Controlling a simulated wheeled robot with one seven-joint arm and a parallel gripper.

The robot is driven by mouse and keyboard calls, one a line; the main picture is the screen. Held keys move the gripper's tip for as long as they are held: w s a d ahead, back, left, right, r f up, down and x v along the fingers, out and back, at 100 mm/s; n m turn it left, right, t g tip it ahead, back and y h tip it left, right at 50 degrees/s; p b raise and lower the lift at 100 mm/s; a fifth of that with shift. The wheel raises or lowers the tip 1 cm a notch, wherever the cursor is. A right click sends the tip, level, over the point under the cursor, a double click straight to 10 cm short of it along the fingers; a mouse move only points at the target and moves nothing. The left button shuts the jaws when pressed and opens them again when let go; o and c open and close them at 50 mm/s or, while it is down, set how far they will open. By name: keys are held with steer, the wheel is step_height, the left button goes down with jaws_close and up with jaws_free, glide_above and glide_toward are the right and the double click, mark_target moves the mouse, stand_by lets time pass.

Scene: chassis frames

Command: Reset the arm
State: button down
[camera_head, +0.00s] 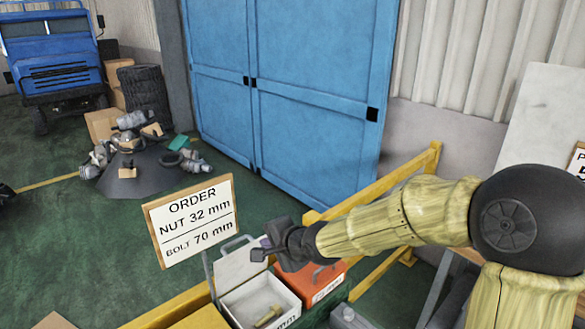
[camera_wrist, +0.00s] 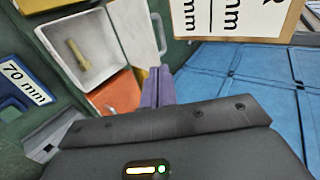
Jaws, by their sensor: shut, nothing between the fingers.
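My arm reaches in from the right in the head view, with my gripper (camera_head: 262,250) above the open white box and beside its raised lid. In the wrist view the purple fingers of my gripper (camera_wrist: 158,86) are together, with nothing between them. The white box (camera_head: 240,307) holds a yellowish bolt (camera_head: 268,317). In the wrist view the white box (camera_wrist: 60,38) and the bolt (camera_wrist: 77,53) lie to the left of the fingers.
An orange box (camera_head: 325,284) stands right of the white box, under my arm. An order sign (camera_head: 192,222) reads nut 32 mm, bolt 70 mm. A yellow rail (camera_head: 375,195) runs behind. Blue doors (camera_head: 300,80), a part-laden dark stand (camera_head: 140,180) and a blue truck (camera_head: 55,65) are farther off.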

steer(key=s+d+f+n+g+h+b, duration=0.1)
steer(key=s+d+f+n+g+h, duration=0.1)
steer(key=s+d+f, duration=0.4)
steer(key=s+d+f+n+g+h+b, duration=0.1)
steer(key=s+d+f+n+g+h, duration=0.2)
steer(key=s+d, duration=0.9)
steer(key=d+f+n+h, duration=0.2)
steer(key=d+n, duration=0.2)
steer(key=d, duration=0.2)
steer(key=shift+f+h, duration=0.3)
steer(key=shift+f, duration=0.05)
steer(key=shift+w, duration=0.15)
